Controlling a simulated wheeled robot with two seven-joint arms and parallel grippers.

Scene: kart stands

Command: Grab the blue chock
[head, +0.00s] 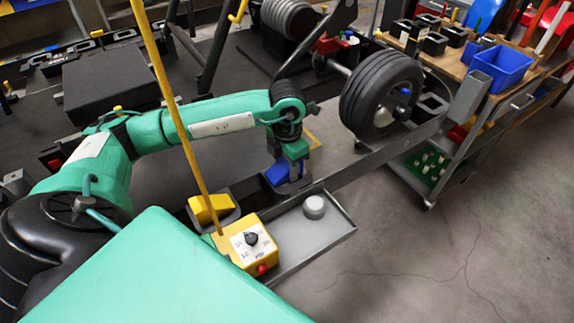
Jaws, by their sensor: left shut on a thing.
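The blue chock (277,174) sits low in a dark holder beside the grey tray, in the middle of the head view. My left gripper (290,177) points down over it and is shut on it. The fingers hide part of the chock, and I cannot tell whether it still touches the holder. A yellow chock (211,208) sits in another dark holder to the left. My right gripper does not show.
A grey round knob (314,206) is on the tray. A wheel (378,95) stands behind right. A cart with a blue bin (502,68) is farther right. The floor at lower right is clear.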

